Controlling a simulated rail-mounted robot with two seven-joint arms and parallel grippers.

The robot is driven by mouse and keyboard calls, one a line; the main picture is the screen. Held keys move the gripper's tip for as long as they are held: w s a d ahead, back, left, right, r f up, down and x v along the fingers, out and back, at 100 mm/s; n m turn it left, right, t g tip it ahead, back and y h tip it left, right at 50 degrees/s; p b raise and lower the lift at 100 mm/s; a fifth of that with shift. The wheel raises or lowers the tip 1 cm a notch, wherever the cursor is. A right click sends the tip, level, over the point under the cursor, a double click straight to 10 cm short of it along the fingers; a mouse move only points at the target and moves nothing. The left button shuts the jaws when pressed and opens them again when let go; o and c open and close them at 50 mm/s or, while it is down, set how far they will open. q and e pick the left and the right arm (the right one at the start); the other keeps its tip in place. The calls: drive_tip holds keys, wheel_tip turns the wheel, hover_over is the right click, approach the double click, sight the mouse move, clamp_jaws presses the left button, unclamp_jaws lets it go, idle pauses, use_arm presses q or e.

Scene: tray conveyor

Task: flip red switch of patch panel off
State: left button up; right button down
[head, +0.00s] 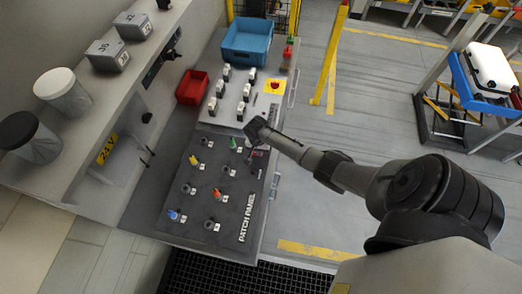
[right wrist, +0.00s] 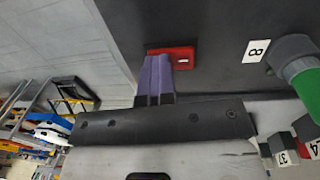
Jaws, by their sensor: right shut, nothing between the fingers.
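The patch panel (head: 205,199) is a dark board with coloured plugs and sockets, lying on the bench in the head view. The red switch (right wrist: 184,55) shows in the right wrist view as a red base with a small white mark, near the panel's edge. My right gripper (right wrist: 157,72) is shut, and its purple fingers are in front of the red switch, covering part of it. I cannot tell whether the fingers touch it or which way it is set. In the head view my right gripper (head: 255,157) is over the panel's right edge. My left gripper is not in view.
A green plug (right wrist: 304,88) by the label 8 is to the right of the red switch in the right wrist view. A panel of white switches (head: 232,95), a red bin (head: 192,87) and a blue crate (head: 247,41) are behind the patch panel. Open floor lies right of the bench.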

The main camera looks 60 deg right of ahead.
drive_tip(key=shift+w+a+r, duration=0.1)
drive_tip(key=shift+w+a, duration=0.1)
drive_tip(key=shift+w, duration=0.45)
drive_tip(key=shift+s, duration=0.1)
drive_tip(key=shift+r+p, duration=0.6)
drive_tip(key=shift+p, duration=0.05)
drive_tip(key=r+p, duration=0.1)
drive_tip(key=p, duration=0.1)
drive_tip(key=r+p, duration=0.1)
drive_tip(key=r, duration=0.1)
drive_tip(key=shift+w+a+r+p, duration=0.1)
drive_tip(key=shift+w+p, duration=0.1)
drive_tip(key=shift+p, duration=0.15)
wheel_tip(320, 180, up, 10)
drive_tip(key=w, duration=0.1)
drive_tip(key=shift+a+f+b, duration=0.15)
drive_tip(key=shift+f+b, duration=0.1)
drive_tip(key=shift+b, duration=0.1)
drive_tip(key=shift+w, duration=0.1)
